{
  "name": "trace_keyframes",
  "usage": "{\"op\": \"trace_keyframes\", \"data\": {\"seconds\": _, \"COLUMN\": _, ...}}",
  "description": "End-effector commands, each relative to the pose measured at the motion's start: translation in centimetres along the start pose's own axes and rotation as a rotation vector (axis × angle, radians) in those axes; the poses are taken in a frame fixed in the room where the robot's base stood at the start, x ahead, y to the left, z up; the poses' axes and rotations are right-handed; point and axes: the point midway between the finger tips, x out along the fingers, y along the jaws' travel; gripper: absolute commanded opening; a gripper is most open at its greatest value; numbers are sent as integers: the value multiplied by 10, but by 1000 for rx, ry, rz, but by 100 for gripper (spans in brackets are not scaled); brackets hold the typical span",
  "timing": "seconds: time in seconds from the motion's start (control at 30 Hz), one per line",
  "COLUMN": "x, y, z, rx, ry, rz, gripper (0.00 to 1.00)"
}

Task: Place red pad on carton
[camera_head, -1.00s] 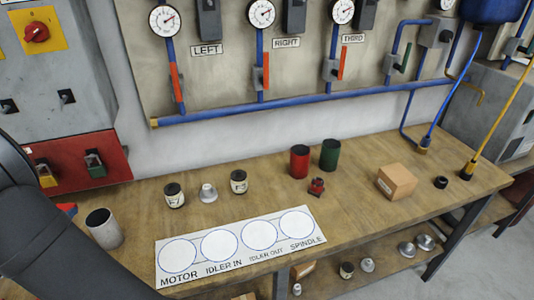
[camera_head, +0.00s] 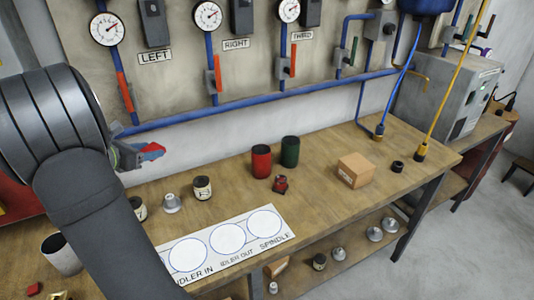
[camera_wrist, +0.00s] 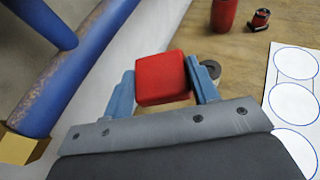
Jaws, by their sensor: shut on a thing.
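The red pad (camera_wrist: 162,78) is a small block with rounded edges. In the wrist view it sits between the two blue fingers of my gripper (camera_wrist: 164,84), which are shut on it. The carton (camera_head: 356,170) is a closed brown box on the right part of the bench, well to the right of my gripper. Its top is bare.
A red can (camera_head: 261,162), a green can (camera_head: 290,151) and a small red object (camera_head: 280,184) stand between gripper and carton. A black ring (camera_head: 397,167) lies right of the carton. A blue pipe (camera_head: 260,102) runs along the wall. The printed sheet (camera_head: 190,256) lies in front.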

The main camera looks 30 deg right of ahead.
Motion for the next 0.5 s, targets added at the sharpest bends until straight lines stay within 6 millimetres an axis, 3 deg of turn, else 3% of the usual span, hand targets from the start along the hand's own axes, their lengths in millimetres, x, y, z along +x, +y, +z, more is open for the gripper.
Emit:
{"op": "trace_keyframes", "data": {"seconds": 0.1, "x": 44, "y": -20, "z": 18, "rx": 17, "ry": 0, "rz": -41, "gripper": 31}}
{"op": "trace_keyframes", "data": {"seconds": 0.5, "x": 160, "y": -98, "z": 65, "rx": 58, "ry": 0, "rz": -140, "gripper": 31}}
